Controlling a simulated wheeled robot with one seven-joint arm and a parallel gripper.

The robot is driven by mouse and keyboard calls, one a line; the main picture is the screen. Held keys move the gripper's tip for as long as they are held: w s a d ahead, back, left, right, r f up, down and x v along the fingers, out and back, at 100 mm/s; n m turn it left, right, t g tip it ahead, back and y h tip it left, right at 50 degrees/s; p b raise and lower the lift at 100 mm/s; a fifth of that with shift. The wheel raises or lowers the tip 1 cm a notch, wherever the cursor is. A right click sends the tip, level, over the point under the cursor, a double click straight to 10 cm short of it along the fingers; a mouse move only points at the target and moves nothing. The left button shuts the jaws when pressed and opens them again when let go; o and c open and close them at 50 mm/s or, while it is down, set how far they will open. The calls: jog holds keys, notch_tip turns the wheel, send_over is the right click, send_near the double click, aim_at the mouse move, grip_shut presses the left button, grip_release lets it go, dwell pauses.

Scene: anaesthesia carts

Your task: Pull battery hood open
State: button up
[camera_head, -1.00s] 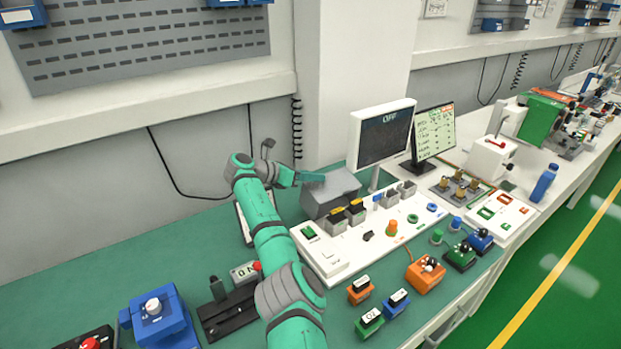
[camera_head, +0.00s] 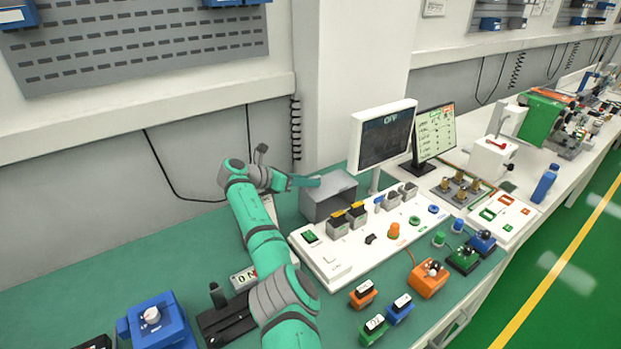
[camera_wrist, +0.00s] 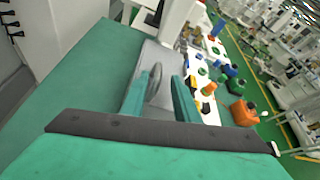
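The battery hood (camera_head: 345,188) is a grey box-like cover on the bench behind the white control panel. Its near side shows a darker, recessed-looking face; how far the hood stands open is hard to tell. My gripper (camera_head: 306,182) reaches its upper left side from the left. In the wrist view, the two teal fingers (camera_wrist: 164,98) are apart, with a visible gap. A grey curved handle (camera_wrist: 155,82) stands between them, close to the left finger. The grey hood surface (camera_wrist: 157,57) lies just beyond. Contact between fingers and handle is unclear.
The white panel (camera_head: 333,259) with knobs and black battery-like blocks stands in front of the hood. A monitor (camera_head: 383,137) rises right of it. Orange, blue and green switch boxes sit on the front of the bench.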

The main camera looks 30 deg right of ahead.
jog(key=shift+s+d+r, duration=0.1)
jog(key=shift+d+r, duration=0.2)
jog(key=shift+d, duration=0.05)
jog(key=v, duration=1)
jog(key=shift+a, duration=0.45)
